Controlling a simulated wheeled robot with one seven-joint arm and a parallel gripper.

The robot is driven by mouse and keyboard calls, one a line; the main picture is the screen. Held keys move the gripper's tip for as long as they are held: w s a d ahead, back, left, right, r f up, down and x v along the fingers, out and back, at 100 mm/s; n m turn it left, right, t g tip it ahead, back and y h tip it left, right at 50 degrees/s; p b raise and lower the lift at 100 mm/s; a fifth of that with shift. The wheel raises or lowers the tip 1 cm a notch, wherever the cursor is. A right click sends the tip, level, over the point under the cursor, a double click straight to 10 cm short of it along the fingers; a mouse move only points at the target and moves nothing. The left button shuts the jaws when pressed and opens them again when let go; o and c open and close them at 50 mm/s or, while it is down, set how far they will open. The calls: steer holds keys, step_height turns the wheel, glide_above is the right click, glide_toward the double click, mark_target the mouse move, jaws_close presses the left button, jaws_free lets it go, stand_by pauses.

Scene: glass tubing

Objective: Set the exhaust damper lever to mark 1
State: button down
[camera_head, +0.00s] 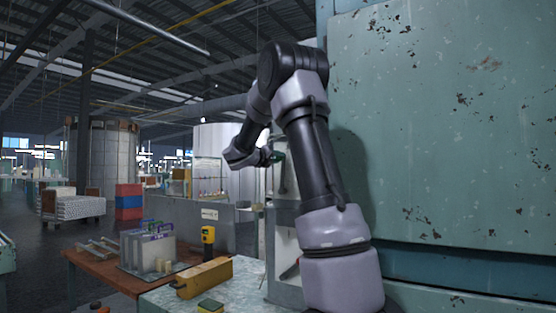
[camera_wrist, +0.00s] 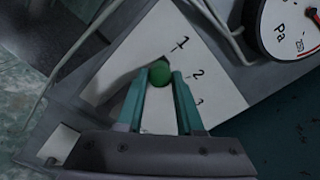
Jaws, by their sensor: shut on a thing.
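The exhaust damper lever shows as a round green knob (camera_wrist: 159,73) in the wrist view. It sits in front of a white scale plate (camera_wrist: 136,58) with the black marks 1, 2 and 3. The knob lies below and left of mark 1 (camera_wrist: 180,43) and left of mark 2 (camera_wrist: 198,75). I cannot tell exactly which mark it lines up with. My gripper (camera_wrist: 158,83) has its two teal fingers shut on the knob. The lever's shaft is mostly hidden. In the head view my gripper is small beside the machine, and the knob cannot be made out.
A round pressure gauge (camera_wrist: 289,28) marked Pa sits right of the plate, with grey cables beside it. In the head view a large green panel (camera_head: 450,120) stands right of my arm. A bench with a yellow box (camera_head: 204,278) is low in front.

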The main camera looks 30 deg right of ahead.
steer(key=shift+a, duration=0.1)
steer(key=c, duration=0.5)
jaws_free()
steer(key=shift+w, duration=0.1)
steer(key=v, duration=1)
steer(key=shift+s+a, duration=0.25)
steer(key=shift+a, duration=0.05)
steer(key=shift+s, duration=0.1)
